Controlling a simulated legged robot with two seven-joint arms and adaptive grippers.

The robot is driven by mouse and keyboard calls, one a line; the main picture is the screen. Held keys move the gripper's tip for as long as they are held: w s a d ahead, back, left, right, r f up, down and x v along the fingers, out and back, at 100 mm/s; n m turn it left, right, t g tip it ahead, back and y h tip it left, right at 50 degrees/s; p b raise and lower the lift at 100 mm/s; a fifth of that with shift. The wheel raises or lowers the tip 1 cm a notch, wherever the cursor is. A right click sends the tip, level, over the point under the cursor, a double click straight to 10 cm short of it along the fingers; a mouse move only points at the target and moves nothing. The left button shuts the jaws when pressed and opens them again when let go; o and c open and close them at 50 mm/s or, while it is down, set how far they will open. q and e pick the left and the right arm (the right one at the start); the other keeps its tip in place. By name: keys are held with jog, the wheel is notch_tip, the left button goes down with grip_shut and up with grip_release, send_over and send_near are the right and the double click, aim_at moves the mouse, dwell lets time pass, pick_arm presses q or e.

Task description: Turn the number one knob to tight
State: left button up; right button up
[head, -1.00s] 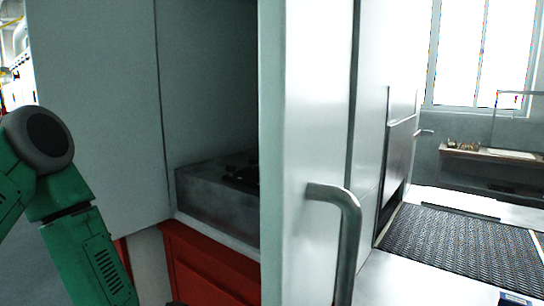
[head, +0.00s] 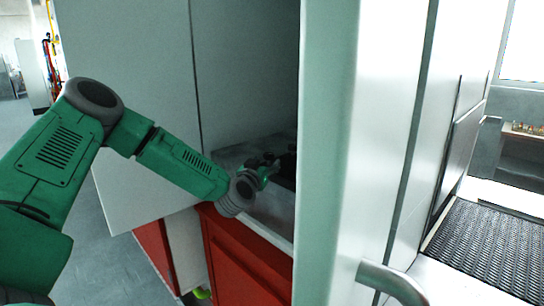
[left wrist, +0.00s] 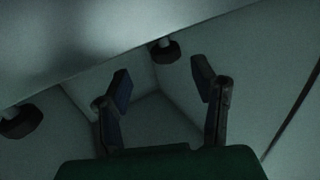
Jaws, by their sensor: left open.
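Two dark round knobs on short pale stems show in the left wrist view: one knob (left wrist: 165,50) at the top middle, near the space between my fingertips, and another knob (left wrist: 20,121) at the left edge. I see no numbers, so I cannot tell which is number one. My left gripper (left wrist: 161,72) is open, with its two dark fingers apart and nothing between them. In the head view, my left gripper (head: 268,165) is small and dark inside the open cabinet; no knob can be made out there. My right gripper is not in view.
A pale cabinet door (head: 390,120) with a metal handle (head: 395,281) stands close on the right. A pale panel (head: 130,90) is left of the opening. A red front (head: 245,262) lies below my left wrist. A dark mesh belt (head: 490,240) is at far right.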

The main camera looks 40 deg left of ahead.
aim_at(266, 158)
pick_arm(q)
jog(key=w+a, duration=0.3)
jog(key=w, duration=0.1)
jog(key=shift+w+a+f, duration=0.1)
jog(key=shift+a+f, duration=0.15)
jog(key=shift+a, duration=0.1)
jog(key=shift+w, duration=0.2)
jog(key=shift+w+d+r, duration=0.1)
jog(key=shift+d+r, duration=0.1)
jog(key=shift+d, duration=0.45)
jog(key=c, duration=1)
jog(key=shift+c, duration=1)
jog(key=shift+s+a+f, duration=0.1)
jog(key=shift+s+a, duration=0.1)
jog(key=shift+a, duration=0.2)
